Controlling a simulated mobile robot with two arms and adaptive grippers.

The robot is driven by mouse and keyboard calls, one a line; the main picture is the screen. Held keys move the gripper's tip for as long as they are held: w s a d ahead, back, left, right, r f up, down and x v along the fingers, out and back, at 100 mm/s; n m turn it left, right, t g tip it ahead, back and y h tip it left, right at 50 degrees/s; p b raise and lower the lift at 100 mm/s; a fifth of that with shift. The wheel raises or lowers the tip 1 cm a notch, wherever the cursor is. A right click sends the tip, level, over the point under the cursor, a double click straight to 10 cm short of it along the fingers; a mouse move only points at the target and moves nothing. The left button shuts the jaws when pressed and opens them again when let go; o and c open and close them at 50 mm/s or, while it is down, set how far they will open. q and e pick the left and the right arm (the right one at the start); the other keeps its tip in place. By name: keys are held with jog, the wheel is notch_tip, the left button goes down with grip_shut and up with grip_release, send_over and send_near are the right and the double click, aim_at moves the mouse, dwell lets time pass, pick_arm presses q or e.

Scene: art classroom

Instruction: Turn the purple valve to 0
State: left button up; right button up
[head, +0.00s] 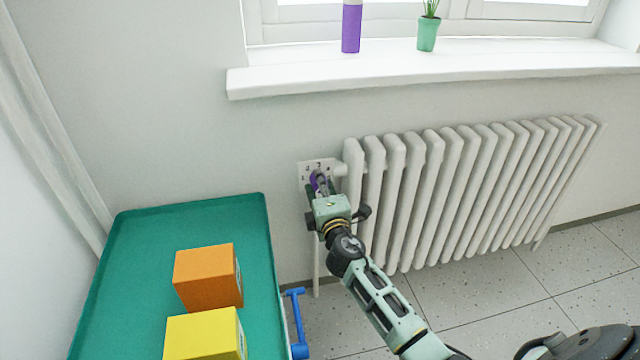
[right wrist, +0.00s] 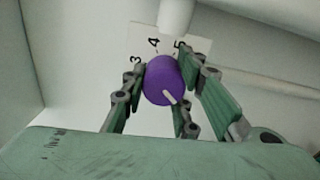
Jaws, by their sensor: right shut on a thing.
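The purple valve (head: 318,182) sits on the left end of the radiator, in front of a white number plate (head: 309,167). In the right wrist view the purple valve (right wrist: 163,80) is a round knob with a white pointer mark at its lower right. The digits 3, 4 and 5 show on the plate (right wrist: 144,36) behind it; other digits are hidden. My right gripper (right wrist: 165,88) is shut on the knob, with a green finger on each side. In the head view my right gripper (head: 320,190) covers much of the valve. My left gripper is not in view.
A white radiator (head: 450,190) stands right of the valve, under a window sill (head: 400,80) with a purple bottle (head: 351,28) and a green plant pot (head: 428,34). A green cart (head: 140,260) at left carries an orange box (head: 205,278) and a yellow box (head: 203,338).

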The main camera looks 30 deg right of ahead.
jog(key=shift+w+d+r, duration=0.1)
jog(key=shift+d+r, duration=0.15)
jog(key=shift+r, duration=0.3)
jog(key=o, duration=1)
jog(key=shift+c, duration=0.2)
jog(key=shift+o, duration=0.2)
jog(key=shift+a+f, duration=0.1)
jog(key=shift+f, duration=0.2)
jog(key=v, duration=1.2)
jog(key=shift+a, duration=0.1)
